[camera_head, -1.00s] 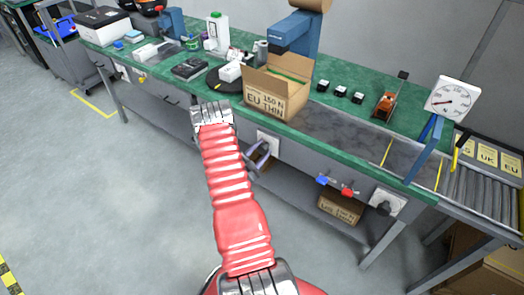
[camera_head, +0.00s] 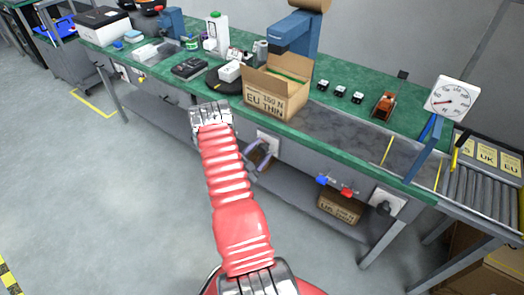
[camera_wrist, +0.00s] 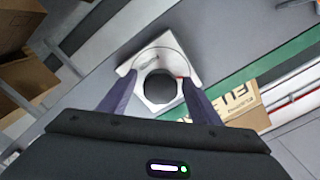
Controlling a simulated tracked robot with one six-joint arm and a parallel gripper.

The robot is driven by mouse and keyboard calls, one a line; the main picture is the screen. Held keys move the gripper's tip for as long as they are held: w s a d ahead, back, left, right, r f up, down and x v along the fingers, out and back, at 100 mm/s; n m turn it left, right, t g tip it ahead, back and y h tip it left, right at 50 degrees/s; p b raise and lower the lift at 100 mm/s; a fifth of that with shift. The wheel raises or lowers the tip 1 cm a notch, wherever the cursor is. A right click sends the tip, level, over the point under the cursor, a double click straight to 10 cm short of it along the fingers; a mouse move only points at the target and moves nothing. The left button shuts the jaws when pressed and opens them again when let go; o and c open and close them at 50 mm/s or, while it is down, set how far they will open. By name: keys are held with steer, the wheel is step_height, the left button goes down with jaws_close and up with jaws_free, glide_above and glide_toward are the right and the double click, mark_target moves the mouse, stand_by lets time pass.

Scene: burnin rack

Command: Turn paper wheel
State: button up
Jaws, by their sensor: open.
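A white plate with a round dark wheel (camera_wrist: 159,86), which I take to be the paper wheel, lies ahead of my gripper (camera_wrist: 157,103) in the wrist view. One dark blue finger stands on each side of it. The fingers are apart with nothing clamped. Whether they touch the wheel cannot be told. In the head view, my gripper (camera_head: 258,161) is at the bench front, close to a white plate (camera_head: 268,140) that it partly covers. A similar white plate with a dark knob (camera_head: 384,207) is on the bench front at the right.
The green-topped bench (camera_head: 340,136) carries an open cardboard box (camera_head: 272,101) above my gripper and a dial gauge (camera_head: 452,99) at the right. Another box (camera_head: 340,207) sits below. The left floor is clear.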

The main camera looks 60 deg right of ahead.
steer(key=w+a, duration=0.2)
steer(key=a, duration=1.1)
steer(key=shift+a, duration=0.15)
steer(key=shift+w, duration=0.1)
